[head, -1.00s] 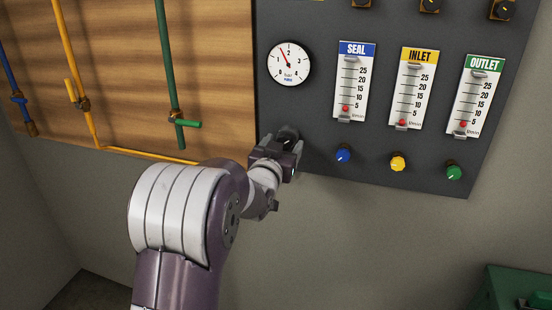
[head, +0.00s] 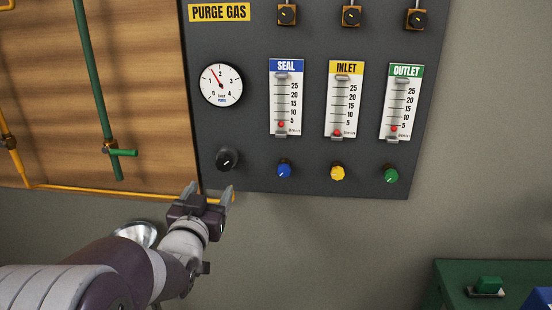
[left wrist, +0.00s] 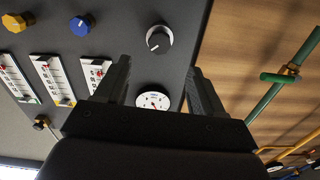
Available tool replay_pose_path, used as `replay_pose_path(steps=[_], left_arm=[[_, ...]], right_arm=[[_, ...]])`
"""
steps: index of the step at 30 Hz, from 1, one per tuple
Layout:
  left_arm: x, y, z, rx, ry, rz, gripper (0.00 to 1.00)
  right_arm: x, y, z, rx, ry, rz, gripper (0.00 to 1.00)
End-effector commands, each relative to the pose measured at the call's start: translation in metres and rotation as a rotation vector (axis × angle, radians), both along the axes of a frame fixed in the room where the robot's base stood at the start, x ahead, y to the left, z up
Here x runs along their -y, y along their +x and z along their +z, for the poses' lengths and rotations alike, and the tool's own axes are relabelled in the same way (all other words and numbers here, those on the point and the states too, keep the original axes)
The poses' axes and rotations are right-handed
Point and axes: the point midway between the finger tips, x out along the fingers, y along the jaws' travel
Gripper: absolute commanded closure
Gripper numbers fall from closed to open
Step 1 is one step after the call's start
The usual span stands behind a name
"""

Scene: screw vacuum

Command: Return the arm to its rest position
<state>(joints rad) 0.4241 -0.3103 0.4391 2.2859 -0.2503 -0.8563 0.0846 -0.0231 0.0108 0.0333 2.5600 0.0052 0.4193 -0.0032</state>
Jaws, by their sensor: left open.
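My left gripper (head: 207,191) is open and empty in the head view, just below the lower left edge of the dark purge gas panel (head: 320,178). The black knob (head: 227,159) sits on the panel a little above and right of the fingertips, apart from them. In the left wrist view, the two fingers (left wrist: 157,85) are spread with nothing between them, and the black knob (left wrist: 159,39) shows beyond them. My right gripper is not in view.
The panel carries a round gauge (head: 221,86), several flow meters and coloured knobs. A wooden board with a green pipe (head: 94,85) and a yellow pipe (head: 110,192) is at left. Green equipment (head: 449,283) stands at lower right. Bare wall lies below the panel.

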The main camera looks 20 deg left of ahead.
Motion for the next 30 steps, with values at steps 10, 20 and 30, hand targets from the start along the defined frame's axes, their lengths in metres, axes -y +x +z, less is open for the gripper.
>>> replay_pose_path(steps=[10, 20, 30], left_arm=[[0.020, -0.061, -0.123, -0.746, -0.213, 0.081, 0.31], [0.140, -0.158, -0.134, -1.439, -0.228, -0.150, 0.31], [0.141, -0.157, -0.139, -1.436, -0.222, -0.155, 0.31]], right_arm=[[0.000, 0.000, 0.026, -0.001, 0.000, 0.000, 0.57], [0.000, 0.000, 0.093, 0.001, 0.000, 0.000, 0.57], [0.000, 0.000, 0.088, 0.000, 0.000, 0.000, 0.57]])
